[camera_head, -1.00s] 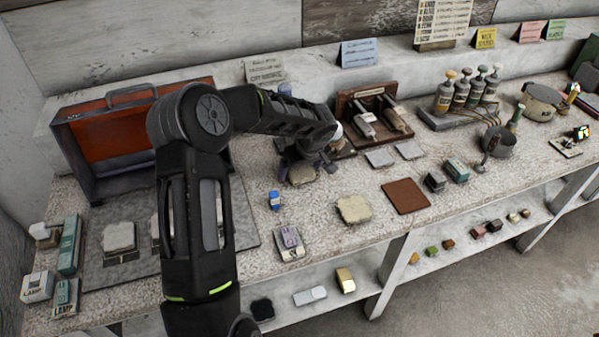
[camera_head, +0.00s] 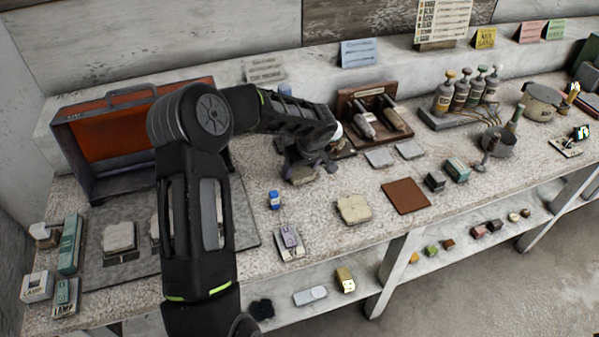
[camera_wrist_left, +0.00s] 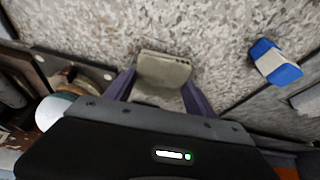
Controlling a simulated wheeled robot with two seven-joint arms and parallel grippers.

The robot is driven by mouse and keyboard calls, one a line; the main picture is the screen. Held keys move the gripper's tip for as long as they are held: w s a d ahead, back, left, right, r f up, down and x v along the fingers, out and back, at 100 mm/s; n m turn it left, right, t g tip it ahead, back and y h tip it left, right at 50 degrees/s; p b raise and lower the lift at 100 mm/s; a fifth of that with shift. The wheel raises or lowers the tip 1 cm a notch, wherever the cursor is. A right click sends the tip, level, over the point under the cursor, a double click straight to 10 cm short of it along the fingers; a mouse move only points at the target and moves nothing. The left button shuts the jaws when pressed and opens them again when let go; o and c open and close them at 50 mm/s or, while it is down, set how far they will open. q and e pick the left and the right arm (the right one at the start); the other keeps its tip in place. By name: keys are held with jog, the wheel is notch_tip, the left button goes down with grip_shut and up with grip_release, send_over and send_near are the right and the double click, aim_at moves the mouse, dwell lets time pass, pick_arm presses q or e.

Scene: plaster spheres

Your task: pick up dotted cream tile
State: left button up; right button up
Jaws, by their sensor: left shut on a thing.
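My left gripper (camera_head: 303,172) is low over the worktop, behind the middle of the bench. In the left wrist view its two purple-grey fingers (camera_wrist_left: 158,95) are shut on a greyish cream tile (camera_wrist_left: 164,68), one finger at each side. The tile also shows in the head view (camera_head: 301,180), mostly hidden under the gripper. Its dots are too small to make out clearly. I cannot tell whether it touches the worktop. My right gripper is not in view.
A blue and white block (camera_head: 274,200) stands close by, and a rough cream slab (camera_head: 354,208) lies further right. A brown square mat (camera_head: 406,196), a wooden rack (camera_head: 352,106) and an open orange-backed case (camera_head: 112,136) are also on the worktop (camera_head: 330,243).

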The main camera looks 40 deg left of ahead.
aim_at(301, 172)
pick_arm(q)
jog(key=shift+c, duration=0.8)
jog(key=shift+d+r+b, duration=0.15)
jog(key=shift+r+b, duration=0.1)
jog(key=shift+b, duration=0.15)
jog(key=shift+r, duration=0.3)
notch_tip(301, 172, up, 6)
jog(key=shift+r+b, duration=0.1)
jog(key=shift+b, duration=0.95)
jog(key=s+d+b, duration=0.6)
jog(key=s+d, duration=0.5)
jog(key=d, duration=0.5)
jog(key=shift+s, duration=0.2)
